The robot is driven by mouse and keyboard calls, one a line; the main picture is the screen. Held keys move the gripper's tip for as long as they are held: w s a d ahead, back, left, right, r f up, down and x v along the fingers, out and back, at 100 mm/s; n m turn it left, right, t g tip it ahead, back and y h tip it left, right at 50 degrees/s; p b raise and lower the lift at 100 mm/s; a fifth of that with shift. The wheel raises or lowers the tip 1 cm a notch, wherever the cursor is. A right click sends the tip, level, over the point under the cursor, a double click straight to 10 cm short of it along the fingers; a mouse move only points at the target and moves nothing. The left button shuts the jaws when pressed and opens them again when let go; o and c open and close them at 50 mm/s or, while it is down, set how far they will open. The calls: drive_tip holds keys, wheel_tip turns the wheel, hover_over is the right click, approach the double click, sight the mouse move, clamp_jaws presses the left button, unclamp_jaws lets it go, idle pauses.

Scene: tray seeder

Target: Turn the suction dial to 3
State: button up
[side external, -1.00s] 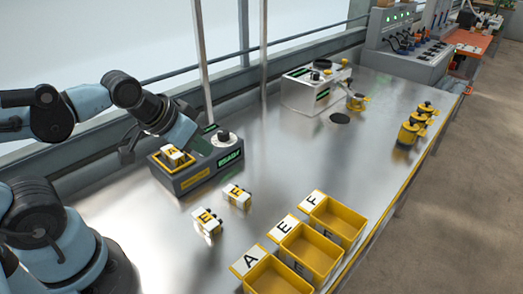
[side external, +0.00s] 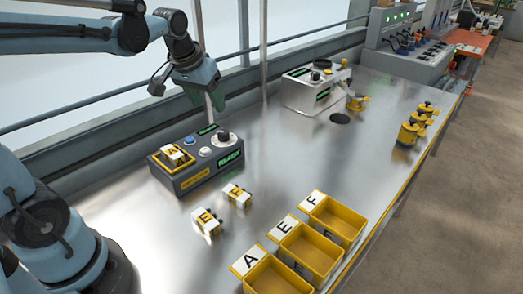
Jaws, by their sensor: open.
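A grey box (side external: 196,178) with a lit green READY display stands on the metal bench. On its top is a black dial knob (side external: 223,136) on a pale round plate, its pointer and numbers too small to read. A blue button (side external: 190,141) and a white button (side external: 204,152) are beside it. A block marked A (side external: 172,154) sits in the yellow frame on the box's left end. My gripper (side external: 211,104) is open and empty, pointing down above the back of the box, apart from the dial.
Two lettered blocks (side external: 207,222) lie in front of the box. Yellow bins marked A, E and F (side external: 303,252) line the front edge. A white machine (side external: 305,92) with a black knob, and several yellow pots (side external: 408,133), stand farther back. The bench centre is clear.

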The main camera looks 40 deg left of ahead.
sight(222, 132)
drive_tip(key=x, duration=1.2)
drive_tip(key=shift+f, duration=0.1)
drive_tip(key=c, duration=1)
drive_tip(key=shift+c, duration=0.2)
drive_tip(key=shift+m, duration=0.3)
drive_tip(key=shift+a+m+h, duration=0.1)
drive_tip(key=shift+m+h, duration=0.5)
drive_tip(key=shift+m, duration=0.7)
drive_tip(key=shift+a+m+h, duration=0.15)
drive_tip(key=shift+m+h, duration=0.45)
drive_tip(key=shift+m, duration=0.7)
drive_tip(key=o, duration=1)
